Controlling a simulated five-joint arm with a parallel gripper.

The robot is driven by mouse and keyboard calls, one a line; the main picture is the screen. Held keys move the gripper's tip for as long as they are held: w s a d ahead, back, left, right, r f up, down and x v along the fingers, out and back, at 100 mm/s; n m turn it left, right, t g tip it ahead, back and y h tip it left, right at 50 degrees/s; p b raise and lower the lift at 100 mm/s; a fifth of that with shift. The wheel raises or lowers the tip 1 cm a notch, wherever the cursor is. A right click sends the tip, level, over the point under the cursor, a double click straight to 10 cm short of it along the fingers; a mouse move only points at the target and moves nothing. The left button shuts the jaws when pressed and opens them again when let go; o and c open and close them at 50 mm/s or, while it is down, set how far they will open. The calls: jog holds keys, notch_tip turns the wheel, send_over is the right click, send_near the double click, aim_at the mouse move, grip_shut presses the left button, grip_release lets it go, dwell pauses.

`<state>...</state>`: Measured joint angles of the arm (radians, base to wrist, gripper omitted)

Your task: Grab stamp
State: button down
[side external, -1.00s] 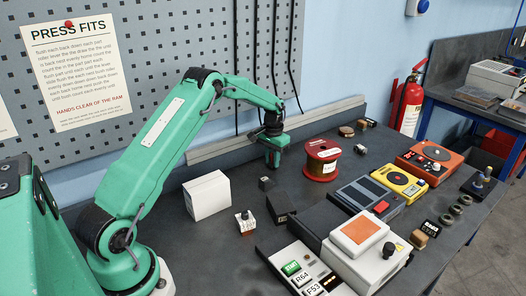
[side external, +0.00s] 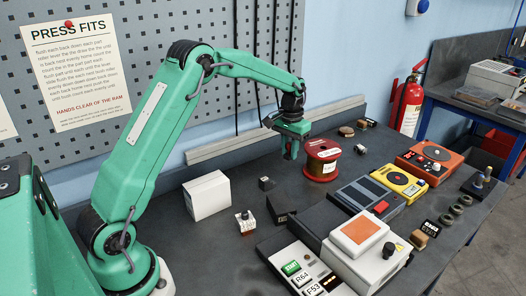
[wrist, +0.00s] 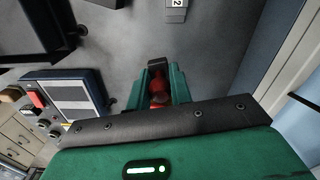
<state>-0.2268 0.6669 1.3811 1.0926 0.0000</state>
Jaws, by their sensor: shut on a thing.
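My gripper (side external: 290,152) has green fingers and is raised above the bench, just left of the red-flanged spool. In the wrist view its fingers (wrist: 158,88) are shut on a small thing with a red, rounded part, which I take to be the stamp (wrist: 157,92). A dark block-like piece (wrist: 168,63) shows just past the fingertips and seems to belong to it. In the side view the fingers mostly hide the held thing.
The spool (side external: 322,160) stands close beside my gripper. Yellow (side external: 400,184) and orange (side external: 425,160) devices fill the right. A white device with an orange top (side external: 362,240) stands in front.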

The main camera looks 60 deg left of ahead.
jog(key=shift+s+d+r, duration=0.1)
jog(key=shift+d+r, duration=0.2)
jog(key=shift+d, duration=0.25)
